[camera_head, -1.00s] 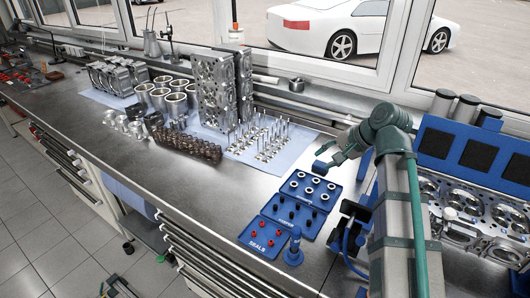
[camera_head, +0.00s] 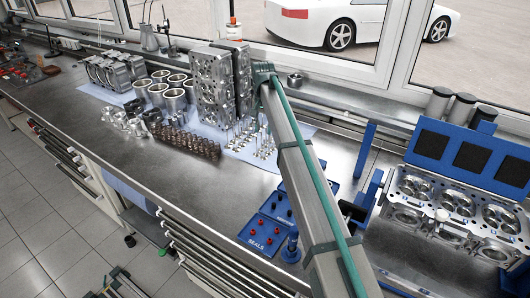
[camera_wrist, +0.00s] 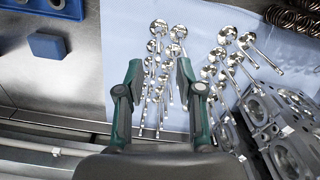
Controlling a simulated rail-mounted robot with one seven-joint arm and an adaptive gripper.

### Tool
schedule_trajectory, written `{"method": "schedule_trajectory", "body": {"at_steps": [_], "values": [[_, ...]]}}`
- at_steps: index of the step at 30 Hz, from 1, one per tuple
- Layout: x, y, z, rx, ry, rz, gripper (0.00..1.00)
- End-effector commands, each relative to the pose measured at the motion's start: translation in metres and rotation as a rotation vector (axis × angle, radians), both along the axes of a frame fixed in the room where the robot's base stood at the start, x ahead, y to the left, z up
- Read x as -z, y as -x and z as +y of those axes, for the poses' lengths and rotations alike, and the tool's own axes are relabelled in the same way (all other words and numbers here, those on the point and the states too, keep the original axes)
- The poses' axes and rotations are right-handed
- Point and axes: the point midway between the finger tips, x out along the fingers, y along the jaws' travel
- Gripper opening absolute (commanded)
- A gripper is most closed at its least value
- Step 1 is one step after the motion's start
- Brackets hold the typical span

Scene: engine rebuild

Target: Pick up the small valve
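In the wrist view two groups of valves show, a left one (camera_wrist: 158,28) and a right one (camera_wrist: 228,34). Head sizes look slightly different, but I cannot tell which one is the small valve. My gripper (camera_wrist: 158,78) is open above the left group. Its two green-grey fingers straddle several valve stems in the picture, and nothing is held. In the head view my arm covers part of the valve rows, and the fingers are hidden.
Tall cylinder heads (camera_head: 212,85) stand beside the valves and show at the lower right in the wrist view (camera_wrist: 290,150). Brown springs (camera_head: 188,140) are nearby. Blue trays with seals (camera_head: 262,228) lie toward the right. An engine block (camera_head: 455,200) sits far right.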

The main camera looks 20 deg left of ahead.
Motion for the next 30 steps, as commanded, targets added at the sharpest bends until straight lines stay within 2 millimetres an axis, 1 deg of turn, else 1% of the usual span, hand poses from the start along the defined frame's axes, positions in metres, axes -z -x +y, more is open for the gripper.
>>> {"method": "schedule_trajectory", "body": {"at_steps": [4,11,16,18,21,24,29,30], "values": [[0.019,0.001,-0.001,0.001,-0.001,0.001,0.37],[0.03,0.0,-0.001,0.001,-0.002,0.0,0.37],[0.048,-0.001,-0.003,0.001,-0.001,0.002,0.37],[0.059,-0.001,-0.003,0.001,-0.001,0.002,0.37],[0.07,-0.001,-0.003,0.001,-0.002,0.001,0.37],[0.076,-0.001,-0.003,0.0,-0.002,0.0,0.37],[0.076,-0.001,-0.003,0.0,-0.002,0.0,0.37],[0.076,-0.001,-0.003,0.0,-0.002,0.0,0.32]]}}
